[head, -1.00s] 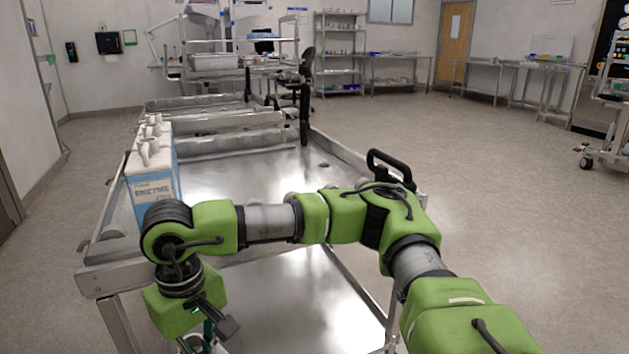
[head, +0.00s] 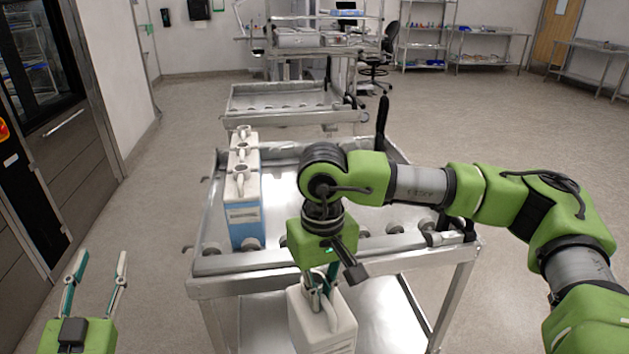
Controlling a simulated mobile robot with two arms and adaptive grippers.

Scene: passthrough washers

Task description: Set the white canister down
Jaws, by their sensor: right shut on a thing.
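A white canister (head: 325,326) hangs from my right gripper (head: 320,285) at the lower middle of the head view. The fingers are shut on its top, and the bottom edge of the picture cuts it off. It appears in front of the steel cart's near rim (head: 270,262), below the level of the top tray. I cannot tell whether it touches anything underneath. My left gripper (head: 97,268) is at the lower left, open and empty, with its fingers pointing up, left of the cart.
White jugs with blue labels (head: 246,212) stand in a row along the tray's left side. Round rollers (head: 365,231) line the near edge. A second cart (head: 285,100) stands behind. A dark-fronted cabinet (head: 45,120) is at left. Floor (head: 150,215) between cabinet and cart is clear.

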